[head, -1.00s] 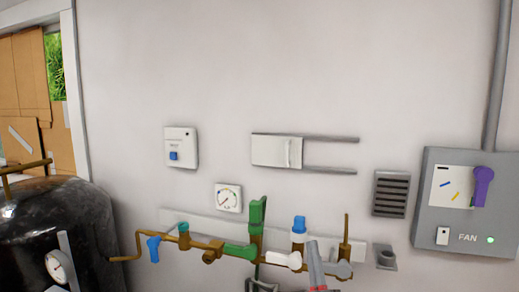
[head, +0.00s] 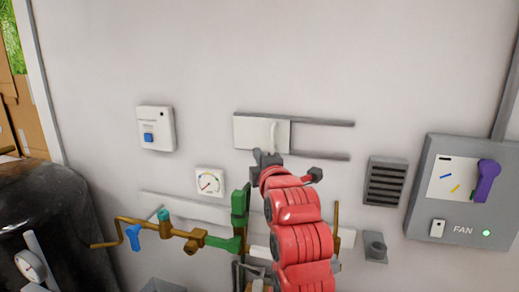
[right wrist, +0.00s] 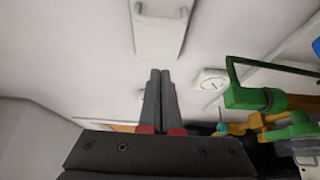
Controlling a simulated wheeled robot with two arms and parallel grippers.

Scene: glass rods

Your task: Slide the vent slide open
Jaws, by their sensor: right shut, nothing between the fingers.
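The vent slide is a white plate (head: 250,131) on two grey horizontal rails (head: 322,123), at their left end, with bare rail to its right. Its upright white handle (head: 273,134) is near the plate's right edge. My right gripper (head: 264,156) is just below the plate in the head view, its arm rising from below. In the right wrist view its fingers (right wrist: 160,78) are shut together and empty, pointing toward the plate (right wrist: 160,30) and its handle bar (right wrist: 158,10), with a visible gap between. My left gripper is not in view.
Below are a pipe run with valves (head: 190,245), a green lever (head: 240,205) and a round gauge (head: 210,182). A louvre vent (head: 385,182) and a grey fan box (head: 462,190) are on the right. The wall above the rails is clear.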

